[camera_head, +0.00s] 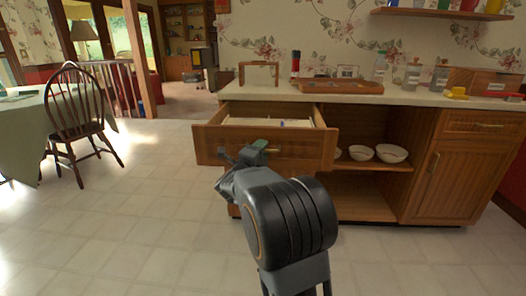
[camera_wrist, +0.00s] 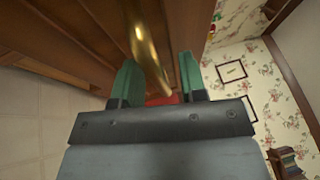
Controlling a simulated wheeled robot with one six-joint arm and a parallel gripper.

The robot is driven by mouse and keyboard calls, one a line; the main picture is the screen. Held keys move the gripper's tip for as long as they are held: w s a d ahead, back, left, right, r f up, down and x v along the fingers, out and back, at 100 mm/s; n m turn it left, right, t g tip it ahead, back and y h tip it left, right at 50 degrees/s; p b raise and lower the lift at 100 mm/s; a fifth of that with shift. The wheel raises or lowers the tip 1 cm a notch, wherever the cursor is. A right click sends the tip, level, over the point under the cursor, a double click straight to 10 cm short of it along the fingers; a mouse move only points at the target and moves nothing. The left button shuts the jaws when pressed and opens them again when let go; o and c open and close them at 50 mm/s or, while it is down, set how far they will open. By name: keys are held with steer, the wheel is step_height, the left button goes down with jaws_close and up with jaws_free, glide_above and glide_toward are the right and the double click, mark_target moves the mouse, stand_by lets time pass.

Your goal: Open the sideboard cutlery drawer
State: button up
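The sideboard's wooden top-left drawer (camera_head: 262,148) stands pulled well out, with pale contents (camera_head: 268,122) showing inside. My gripper (camera_head: 250,153) is at the middle of the drawer front and hides the handle there. In the wrist view my gripper (camera_wrist: 158,72) has its two green fingers apart. The brass handle (camera_wrist: 143,40) runs between them, closer to the left finger, with a gap to the right finger. Contact with the handle cannot be told.
The sideboard top (camera_head: 330,96) bears a wooden tray (camera_head: 340,87), jars and a framed item. White bowls (camera_head: 391,153) sit on the open shelf, beside a closed cupboard door (camera_head: 455,180). A chair (camera_head: 76,110) and table stand left. The tiled floor (camera_head: 150,215) between is clear.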

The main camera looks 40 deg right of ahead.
steer(key=p+v, duration=0.2)
steer(key=v, duration=1.1)
steer(key=shift+s+a+f+p, duration=0.15)
steer(key=shift+s+a+p, duration=0.05)
steer(key=shift+a+p, duration=0.15)
